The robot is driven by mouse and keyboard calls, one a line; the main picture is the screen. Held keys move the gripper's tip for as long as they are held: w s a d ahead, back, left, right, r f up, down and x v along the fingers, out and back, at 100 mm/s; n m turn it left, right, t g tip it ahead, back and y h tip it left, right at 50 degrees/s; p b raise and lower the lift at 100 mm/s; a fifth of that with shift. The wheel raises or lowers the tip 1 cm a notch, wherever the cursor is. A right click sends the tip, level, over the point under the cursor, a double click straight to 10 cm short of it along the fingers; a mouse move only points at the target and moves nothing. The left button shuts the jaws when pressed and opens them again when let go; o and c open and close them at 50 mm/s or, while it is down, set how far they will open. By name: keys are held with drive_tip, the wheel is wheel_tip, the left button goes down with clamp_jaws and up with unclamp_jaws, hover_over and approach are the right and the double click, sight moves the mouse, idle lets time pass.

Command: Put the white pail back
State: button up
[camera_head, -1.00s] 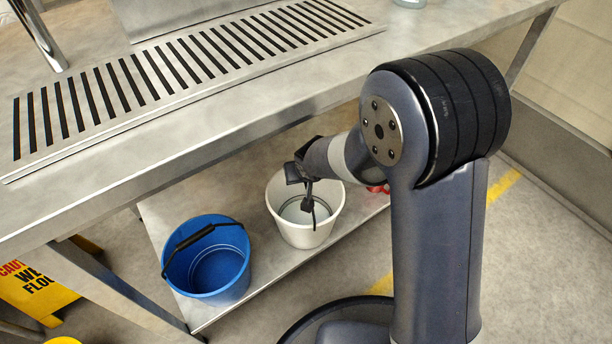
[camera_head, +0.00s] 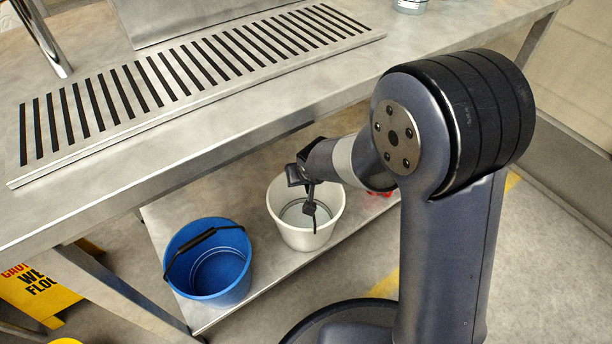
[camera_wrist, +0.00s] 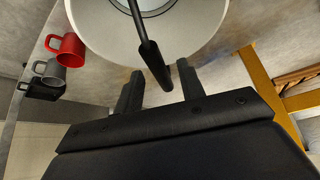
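The white pail (camera_head: 330,215) stands upright on the lower shelf, to the right of the blue pail. Its rim fills the top of the wrist view (camera_wrist: 88,28), and its black handle grip (camera_wrist: 153,62) reaches out toward me. My gripper (camera_wrist: 160,88) is at the pail's rim with its two fingers apart. The handle grip's end lies between the fingertips, with gaps visible on both sides. In the head view my gripper (camera_head: 309,193) hangs over the pail's opening, and my arm hides part of the shelf behind it.
The blue pail (camera_head: 215,268) stands close by on the lower shelf (camera_head: 262,285). The steel counter (camera_head: 190,165) with a slotted drain overhangs the shelf. A red mug (camera_wrist: 68,48) and a grey mug (camera_wrist: 48,72) show in the wrist view. A yellow wet-floor sign (camera_head: 38,292) stands at left.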

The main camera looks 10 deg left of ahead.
drive_tip(key=p+v, duration=0.3)
drive_tip(key=v, duration=0.6)
drive_tip(key=shift+r, duration=0.25)
drive_tip(key=shift+s, duration=0.1)
drive_tip(key=b+x, duration=0.5)
drive_tip(key=x, duration=0.7)
drive_tip(key=shift+d+f, duration=0.1)
drive_tip(key=shift+f, duration=0.1)
drive_tip(key=shift+r+p, duration=0.85)
drive_tip(key=shift+r, duration=0.05)
drive_tip(key=shift+r+p, duration=0.35)
drive_tip(key=shift+r, duration=0.1)
drive_tip(key=shift+f, duration=0.1)
